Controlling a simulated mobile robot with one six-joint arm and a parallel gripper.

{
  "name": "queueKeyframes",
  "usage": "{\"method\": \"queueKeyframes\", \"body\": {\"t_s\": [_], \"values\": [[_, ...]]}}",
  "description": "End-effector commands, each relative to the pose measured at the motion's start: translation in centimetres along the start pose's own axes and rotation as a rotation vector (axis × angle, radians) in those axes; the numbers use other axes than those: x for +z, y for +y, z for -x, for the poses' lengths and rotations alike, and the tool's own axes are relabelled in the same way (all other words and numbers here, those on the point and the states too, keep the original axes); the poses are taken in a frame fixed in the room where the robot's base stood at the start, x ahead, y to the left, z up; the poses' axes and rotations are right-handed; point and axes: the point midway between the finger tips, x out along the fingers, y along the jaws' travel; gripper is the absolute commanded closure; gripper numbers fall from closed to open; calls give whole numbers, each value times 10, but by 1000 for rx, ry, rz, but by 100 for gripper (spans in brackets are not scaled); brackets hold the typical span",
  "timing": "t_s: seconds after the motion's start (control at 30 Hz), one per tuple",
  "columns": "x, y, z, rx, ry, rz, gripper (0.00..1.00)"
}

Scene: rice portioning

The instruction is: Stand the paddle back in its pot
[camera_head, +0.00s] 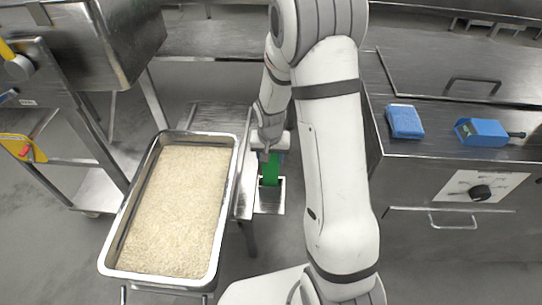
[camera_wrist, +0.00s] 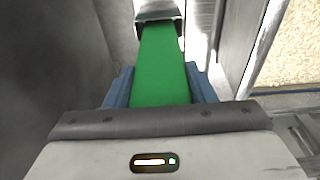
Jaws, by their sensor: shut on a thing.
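My gripper (camera_head: 271,150) is shut on the green paddle (camera_head: 270,172), just right of the rice pan. In the wrist view, the blue fingers of my gripper (camera_wrist: 158,82) grip both sides of the flat green paddle (camera_wrist: 160,58). The paddle's far end reaches a small steel pot (camera_head: 270,203), which also shows at the top of the wrist view (camera_wrist: 157,8). I cannot tell whether the paddle's end is inside the pot or only at its rim. My arm and gripper hide the paddle's near end.
A steel pan (camera_head: 232,213) full of rice (camera_head: 173,205) stands left of the pot, close beside it. A steel counter (camera_head: 455,140) to the right holds a blue block (camera_head: 405,121) and a blue tool (camera_head: 482,131). A steel cart with yellow parts stands at left.

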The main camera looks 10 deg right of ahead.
Motion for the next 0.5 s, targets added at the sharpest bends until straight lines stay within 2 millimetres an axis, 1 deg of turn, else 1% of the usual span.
{"method": "queueKeyframes", "body": {"t_s": [0.5], "values": [[2, 0, -17, 0, 0, 0, 73]]}}
